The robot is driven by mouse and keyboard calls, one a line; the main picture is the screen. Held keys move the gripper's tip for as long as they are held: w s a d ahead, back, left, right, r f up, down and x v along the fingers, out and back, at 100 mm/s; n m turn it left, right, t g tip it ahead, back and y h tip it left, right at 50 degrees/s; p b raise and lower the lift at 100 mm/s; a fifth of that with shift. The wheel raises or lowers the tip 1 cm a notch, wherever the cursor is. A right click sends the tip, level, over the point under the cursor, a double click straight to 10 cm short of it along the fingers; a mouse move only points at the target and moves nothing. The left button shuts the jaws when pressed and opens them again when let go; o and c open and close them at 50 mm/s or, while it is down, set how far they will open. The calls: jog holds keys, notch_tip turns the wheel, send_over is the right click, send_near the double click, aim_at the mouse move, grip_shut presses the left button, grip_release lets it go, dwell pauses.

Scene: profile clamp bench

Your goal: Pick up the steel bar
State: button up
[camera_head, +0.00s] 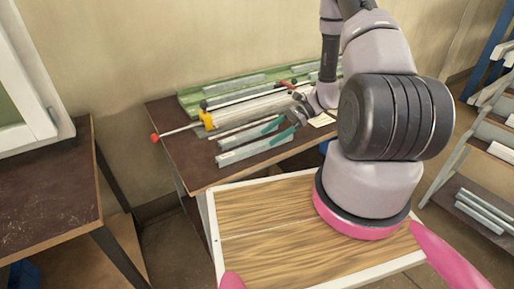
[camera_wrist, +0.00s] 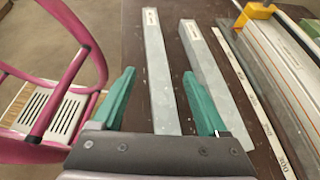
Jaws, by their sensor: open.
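Two grey metal bars lie side by side on the brown bench top in the wrist view, each with a small pale label at its far end. The left bar (camera_wrist: 157,60) runs between my gripper's two green fingers. The right bar (camera_wrist: 207,65) passes close by or under the right finger. My gripper (camera_wrist: 158,73) is open, with nothing held. In the head view, my gripper (camera_head: 268,132) is low over the front of the bench, above a grey bar (camera_head: 245,151). I cannot tell which bar is steel, nor the fingers' exact height.
Right of the bars are a ruler (camera_wrist: 252,82) and a long metal profile with a yellow clamp (camera_wrist: 258,12). In the head view, a green tray (camera_head: 190,104) with bars stands behind, and a red-ended rod (camera_head: 155,138) overhangs the bench's left edge. A rack (camera_head: 480,205) stands right.

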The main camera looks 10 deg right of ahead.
aim_at(257, 145)
jog(key=x, duration=0.5)
jog(key=shift+s+a+r, duration=0.1)
jog(key=shift+s+a, duration=0.05)
jog(key=shift+s, duration=0.15)
grip_shut()
